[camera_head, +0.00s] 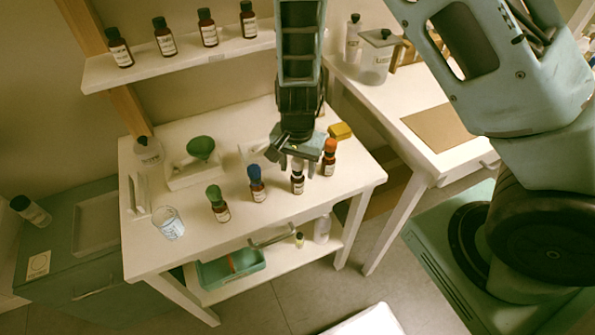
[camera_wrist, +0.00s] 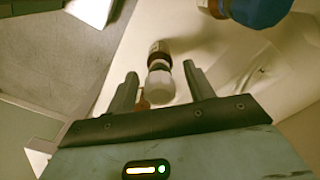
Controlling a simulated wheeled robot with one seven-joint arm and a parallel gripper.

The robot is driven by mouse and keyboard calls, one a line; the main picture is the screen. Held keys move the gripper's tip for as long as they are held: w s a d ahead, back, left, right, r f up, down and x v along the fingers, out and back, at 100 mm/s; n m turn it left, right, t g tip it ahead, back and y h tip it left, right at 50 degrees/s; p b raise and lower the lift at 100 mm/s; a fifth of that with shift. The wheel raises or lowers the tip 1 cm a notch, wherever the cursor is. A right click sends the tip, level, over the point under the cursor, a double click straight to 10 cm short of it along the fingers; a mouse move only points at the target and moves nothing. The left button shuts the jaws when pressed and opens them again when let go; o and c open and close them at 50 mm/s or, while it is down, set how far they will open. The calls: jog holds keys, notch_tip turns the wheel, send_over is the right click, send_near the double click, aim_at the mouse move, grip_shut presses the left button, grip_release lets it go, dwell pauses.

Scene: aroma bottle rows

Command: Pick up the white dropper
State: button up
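The white dropper (camera_head: 297,166) sits on top of a small brown bottle (camera_head: 297,184) with a pale label, standing near the table's front edge. In the wrist view the white dropper (camera_wrist: 161,86) lies between my two fingers, with its bottle (camera_wrist: 159,56) beyond it. My gripper (camera_head: 296,160) is over this bottle, pointing down. In the wrist view my gripper (camera_wrist: 160,70) is open, with gaps between the dropper and both fingers. I cannot tell the exact height of the fingertips against the dropper.
Bottles with orange (camera_head: 330,147), blue (camera_head: 254,173) and green (camera_head: 214,193) droppers stand in the same row, the orange one close beside my gripper. A glass beaker (camera_head: 169,223) stands at the left. A shelf (camera_head: 180,62) with brown bottles hangs behind.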

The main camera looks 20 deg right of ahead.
jog(key=c, duration=0.6)
jog(key=shift+c, duration=0.2)
jog(key=shift+r, duration=0.1)
notch_tip(320, 180, up, 10)
jog(key=shift+f+p, duration=0.1)
jog(key=shift+p, duration=0.3)
